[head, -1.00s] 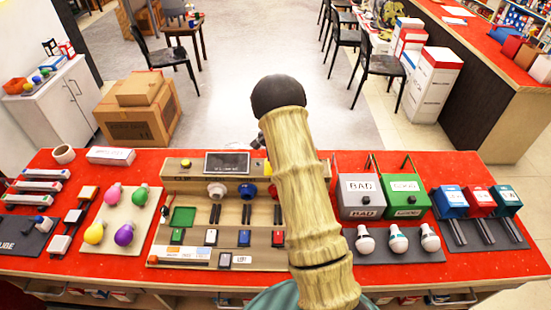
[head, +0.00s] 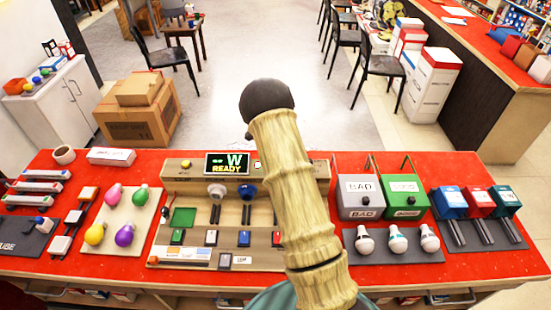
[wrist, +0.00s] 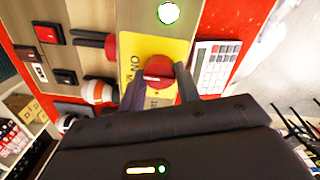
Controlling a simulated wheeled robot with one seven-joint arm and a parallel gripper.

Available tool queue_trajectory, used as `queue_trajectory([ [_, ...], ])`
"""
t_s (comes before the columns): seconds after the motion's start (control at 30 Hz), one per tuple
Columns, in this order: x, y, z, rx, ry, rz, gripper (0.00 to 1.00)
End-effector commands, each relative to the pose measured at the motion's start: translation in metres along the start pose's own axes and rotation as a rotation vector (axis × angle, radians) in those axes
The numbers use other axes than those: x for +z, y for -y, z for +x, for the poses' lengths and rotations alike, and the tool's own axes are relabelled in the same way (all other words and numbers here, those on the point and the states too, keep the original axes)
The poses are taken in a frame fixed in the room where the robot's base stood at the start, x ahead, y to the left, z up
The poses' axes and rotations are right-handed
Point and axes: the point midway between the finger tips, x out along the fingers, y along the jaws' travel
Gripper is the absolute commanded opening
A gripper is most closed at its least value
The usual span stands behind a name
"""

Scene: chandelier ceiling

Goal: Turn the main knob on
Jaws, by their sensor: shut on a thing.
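The main knob (wrist: 157,72) is red and sits on a yellow plate (wrist: 184,50) with partly readable "ON" lettering in the wrist view. My gripper (wrist: 159,86) is shut on the knob, with one dark finger on each side of it. In the head view my own arm hides the knob and the gripper. The tester console's display (head: 227,163) is lit and reads "-- W" and "READY". A round lamp (wrist: 168,13) on the console glows white with a green rim.
The red table (head: 300,266) also carries bulbs on a beige board (head: 120,226), a grey BAD box (head: 362,202) and a green box (head: 404,202). A white keypad-like object (wrist: 214,66) lies close to the knob's plate in the wrist view.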

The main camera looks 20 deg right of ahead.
Motion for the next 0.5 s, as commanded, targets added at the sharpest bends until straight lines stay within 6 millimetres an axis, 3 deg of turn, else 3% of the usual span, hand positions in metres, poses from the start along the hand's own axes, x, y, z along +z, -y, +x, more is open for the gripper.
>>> queue_trajectory([
  [0.33, -0.0014, 0.0031, -0.0040, -0.011, -0.003, 0.005, 0.10],
  [0.37, -0.0015, 0.0030, -0.0040, -0.011, -0.003, 0.005, 0.39],
  [0.43, -0.0013, 0.0027, -0.0037, -0.010, -0.002, 0.004, 0.52],
  [0.5, -0.0010, 0.0021, -0.0029, -0.008, -0.002, 0.004, 0.54],
])
